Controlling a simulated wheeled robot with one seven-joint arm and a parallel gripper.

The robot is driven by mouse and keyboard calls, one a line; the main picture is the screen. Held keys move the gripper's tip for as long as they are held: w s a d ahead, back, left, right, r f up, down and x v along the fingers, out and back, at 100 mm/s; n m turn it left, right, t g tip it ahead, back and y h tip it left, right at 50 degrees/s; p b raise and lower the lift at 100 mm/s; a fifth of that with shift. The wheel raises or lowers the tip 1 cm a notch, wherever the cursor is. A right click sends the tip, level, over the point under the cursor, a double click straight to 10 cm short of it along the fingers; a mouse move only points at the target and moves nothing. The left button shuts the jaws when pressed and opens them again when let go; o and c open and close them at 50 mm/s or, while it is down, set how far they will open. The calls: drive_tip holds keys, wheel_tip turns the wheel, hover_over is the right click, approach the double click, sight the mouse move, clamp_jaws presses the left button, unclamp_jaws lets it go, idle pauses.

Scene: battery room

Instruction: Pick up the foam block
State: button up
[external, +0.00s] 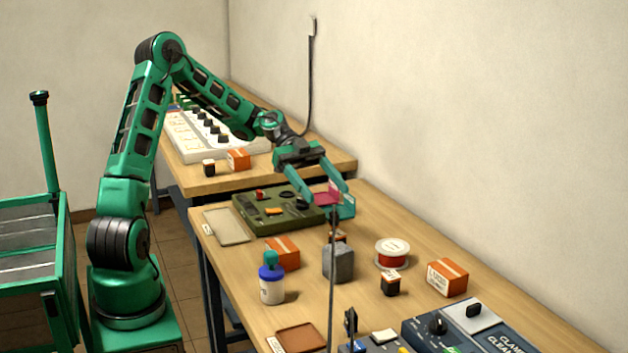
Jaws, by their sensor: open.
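A grey, rough-textured block (338,264), which looks like the foam block, stands on the near wooden table, around its middle. My gripper (328,206) is open, its fingers pointing down, above the table and farther back than the grey block. A pink item (328,195) shows between the fingers; I cannot tell whether they touch it. A small dark and orange box (337,237) stands just behind the grey block, partly hidden by it and a thin upright rod.
A green case (268,210) lies left of my gripper. A thin upright rod (332,300) rises in front.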

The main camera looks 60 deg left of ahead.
approach(346, 261)
drive_tip(key=shift+s, duration=0.25)
drive_tip(key=x, duration=1.1)
drive_tip(key=shift+w+a, duration=0.1)
drive_tip(key=shift+w, duration=0.1)
drive_tip(key=shift+c, duration=0.6)
drive_tip(key=c, duration=1)
